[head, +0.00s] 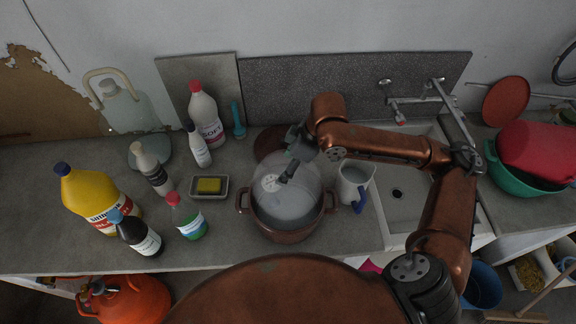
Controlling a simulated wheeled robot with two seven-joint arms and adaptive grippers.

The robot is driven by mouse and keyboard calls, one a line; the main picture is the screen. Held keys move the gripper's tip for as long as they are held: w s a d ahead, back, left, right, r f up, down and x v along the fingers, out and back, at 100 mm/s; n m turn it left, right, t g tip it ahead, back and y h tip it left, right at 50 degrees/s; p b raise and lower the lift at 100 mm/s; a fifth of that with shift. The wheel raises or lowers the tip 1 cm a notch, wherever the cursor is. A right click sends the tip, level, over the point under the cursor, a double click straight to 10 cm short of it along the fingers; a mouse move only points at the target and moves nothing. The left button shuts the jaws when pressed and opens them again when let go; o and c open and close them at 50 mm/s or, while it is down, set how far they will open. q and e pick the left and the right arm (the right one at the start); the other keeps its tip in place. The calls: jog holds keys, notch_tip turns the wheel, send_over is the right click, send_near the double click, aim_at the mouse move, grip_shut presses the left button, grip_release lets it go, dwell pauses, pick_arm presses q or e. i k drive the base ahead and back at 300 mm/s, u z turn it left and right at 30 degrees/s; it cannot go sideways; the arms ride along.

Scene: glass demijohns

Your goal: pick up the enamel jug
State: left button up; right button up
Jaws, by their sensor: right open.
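The enamel jug (356,183) is white with a blue handle. It stands on the counter between the pot and the sink, with its blue handle toward the front. My right gripper (283,181) is open and empty, over the brown pot to the left of the jug and apart from it. My right arm passes just above the jug's far side and partly covers the view there. My left gripper is not in view.
A brown two-handled pot (286,235) with clear glass in or over it stands left of the jug. The sink (405,210) and its tap are to the right. Several bottles, a yellow jug-shaped container (92,192) and a sponge dish (194,194) crowd the left counter.

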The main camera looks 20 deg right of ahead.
aim_at(354, 175)
jog(key=z, duration=1.5)
